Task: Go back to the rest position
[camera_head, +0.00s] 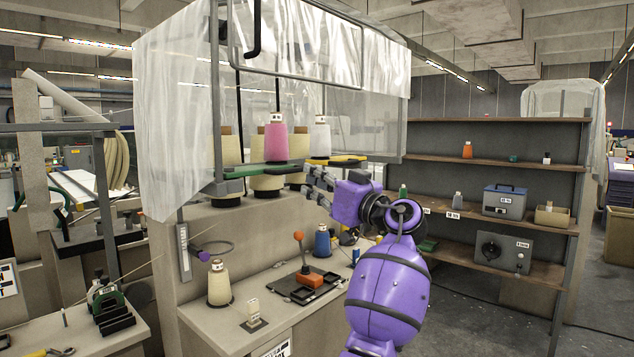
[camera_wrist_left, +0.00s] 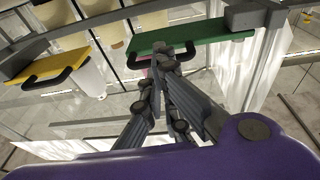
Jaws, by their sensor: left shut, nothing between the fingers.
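My left gripper (camera_head: 312,180) is in front of the yarn rack, its fingers pointing left toward the cones. Its fingers are closed together with nothing between them. In the left wrist view the closed left gripper (camera_wrist_left: 165,58) overlaps a green board (camera_wrist_left: 205,38) with a dark handle. Whether it touches the board cannot be told. The purple arm behind it rises from the bottom of the head view. My right gripper is not in view.
The rack holds a pink cone (camera_head: 276,142), a white-grey cone (camera_head: 320,140) and cream cones. Below, a bench carries a cream cone (camera_head: 219,284), an orange-handled lever device (camera_head: 305,277) and a blue spool (camera_head: 322,242). Shelves (camera_head: 490,160) stand right; floor shows at lower right.

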